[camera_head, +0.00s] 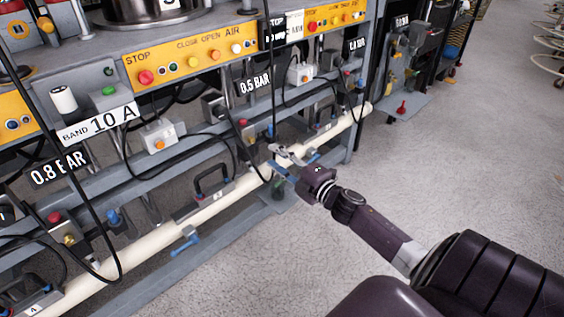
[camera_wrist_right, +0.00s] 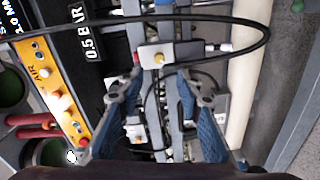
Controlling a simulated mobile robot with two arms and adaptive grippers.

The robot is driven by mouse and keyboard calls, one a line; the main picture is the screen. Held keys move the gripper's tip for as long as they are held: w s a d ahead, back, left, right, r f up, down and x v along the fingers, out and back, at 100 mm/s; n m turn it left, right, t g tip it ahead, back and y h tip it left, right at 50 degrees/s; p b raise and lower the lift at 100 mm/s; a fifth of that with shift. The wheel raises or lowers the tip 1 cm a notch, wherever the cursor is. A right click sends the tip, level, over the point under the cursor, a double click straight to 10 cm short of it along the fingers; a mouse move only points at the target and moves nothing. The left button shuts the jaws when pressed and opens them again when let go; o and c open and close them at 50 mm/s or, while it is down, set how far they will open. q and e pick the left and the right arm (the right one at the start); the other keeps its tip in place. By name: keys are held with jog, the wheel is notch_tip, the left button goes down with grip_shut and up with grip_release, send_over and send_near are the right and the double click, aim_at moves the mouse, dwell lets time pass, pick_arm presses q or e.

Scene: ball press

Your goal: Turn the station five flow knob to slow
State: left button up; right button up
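My right gripper (camera_head: 274,158) is at the lower front of the bench, beside the cream pipe. In the right wrist view its two blue-padded fingers (camera_wrist_right: 158,85) are apart with nothing clamped between them. Just beyond the fingertips, a grey valve box (camera_wrist_right: 176,50) has a red cap (camera_wrist_right: 137,57) and a small yellow knob (camera_wrist_right: 159,59). A red-capped fitting (camera_head: 243,122) and a blue knob (camera_head: 269,130) show under the 0.5 BAR sign (camera_head: 255,84) in the head view. I cannot read which part is the station five flow knob. My left gripper is out of view.
The cream pipe (camera_head: 215,204) runs along the bench's low front. Black cables hang before the shelves, and one loops over the valve box in the wrist view (camera_wrist_right: 262,30). An orange button panel (camera_head: 190,57) is above.

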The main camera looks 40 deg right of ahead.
jog(key=shift+s+d, duration=0.1)
jog(key=shift+s, duration=1.15)
